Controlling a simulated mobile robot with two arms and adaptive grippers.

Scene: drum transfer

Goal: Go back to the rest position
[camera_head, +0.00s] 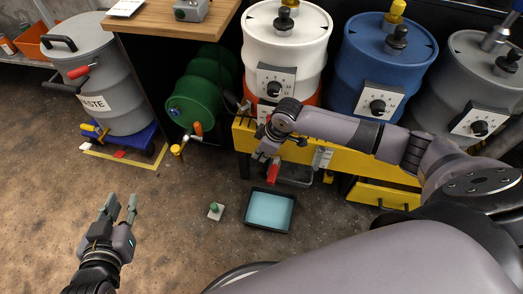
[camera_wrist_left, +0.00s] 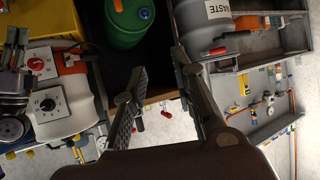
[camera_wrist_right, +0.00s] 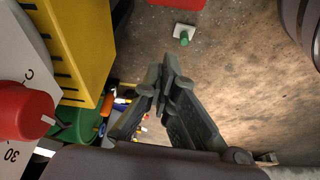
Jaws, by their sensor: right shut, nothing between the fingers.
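My left gripper (camera_head: 121,203) is open and empty, low over the bare floor at the left of the head view. Its two spread fingers (camera_wrist_left: 160,65) also show in the left wrist view with nothing between them. My right gripper (camera_head: 264,150) is in front of the yellow rack, below the white drum. In the right wrist view its fingertips (camera_wrist_right: 166,78) meet and hold nothing. The head view shows the right gripper small and partly merged with the dark parts around it.
A yellow rack (camera_head: 348,152) carries a white drum (camera_head: 287,45), a blue drum (camera_head: 385,60) and a grey drum (camera_head: 478,80). A green drum (camera_head: 203,85) lies under the table (camera_head: 170,18). A grey waste drum (camera_head: 105,85) stands left. A blue tray (camera_head: 269,210) is on the floor.

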